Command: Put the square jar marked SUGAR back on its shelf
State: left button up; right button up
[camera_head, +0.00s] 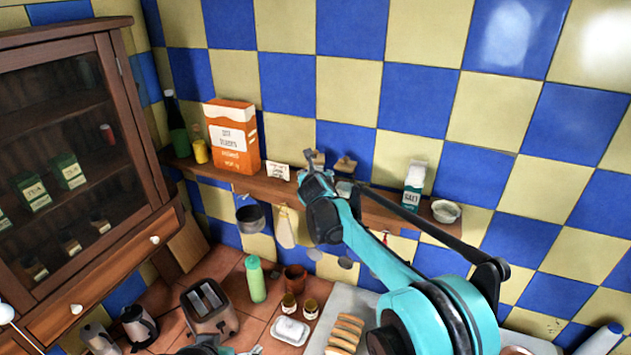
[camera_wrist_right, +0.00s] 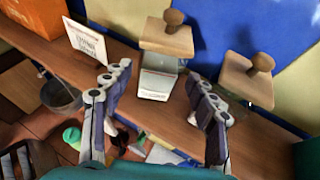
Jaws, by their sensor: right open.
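My right gripper (camera_head: 314,172) is open at the wall shelf. In the right wrist view its two fingers (camera_wrist_right: 160,80) are spread, one on each side of a clear square jar (camera_wrist_right: 158,84) with a wooden knobbed lid. This jar stands upright on the shelf (camera_wrist_right: 268,132); its small label is too blurred to read. A second wooden-lidded jar (camera_wrist_right: 245,78) stands to its right, beyond the right finger. In the head view the two lids show behind my gripper. I cannot tell which jar is marked SUGAR. A dark and teal part, likely my left gripper (camera_head: 205,347), shows at the bottom edge.
The shelf also holds an orange box (camera_head: 232,138), a white card (camera_head: 278,171), bottles, a SALT carton (camera_head: 413,186) and a bowl (camera_head: 446,211). A pan (camera_head: 251,217) and utensils hang below. A toaster (camera_head: 209,307), green bottle (camera_head: 255,279) and bread (camera_head: 345,333) are on the counter.

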jog(key=v, duration=0.6)
jog(key=shift+s+b, duration=0.15)
jog(key=shift+b, duration=0.3)
jog(key=s+d+f+m+g+h, duration=0.1)
jog(key=s+d+f+m+g, duration=0.1)
jog(key=s+d+m, duration=0.75)
jog(key=s+d+f+m+g, duration=0.1)
jog(key=s+d+m+g, duration=0.1)
jog(key=s+d+m, duration=0.7)
jog(key=s+f+m+g, duration=0.1)
jog(key=s+f+m, duration=0.3)
jog(key=s, duration=0.4)
jog(key=s+f+m, duration=0.4)
jog(key=s+m, duration=0.3)
jog(key=s, duration=0.1)
jog(key=s+f+m+g+y, duration=0.1)
jog(key=s+f+m, duration=0.3)
jog(key=s+m, duration=0.2)
jog(key=shift+s+a+g, duration=0.3)
jog(key=shift+s+a, duration=0.05)
jog(key=shift+s, duration=0.6)
jog(key=shift+m, duration=0.25)
notch_tip(320, 180, down, 34)
jog(key=b, duration=3.4)
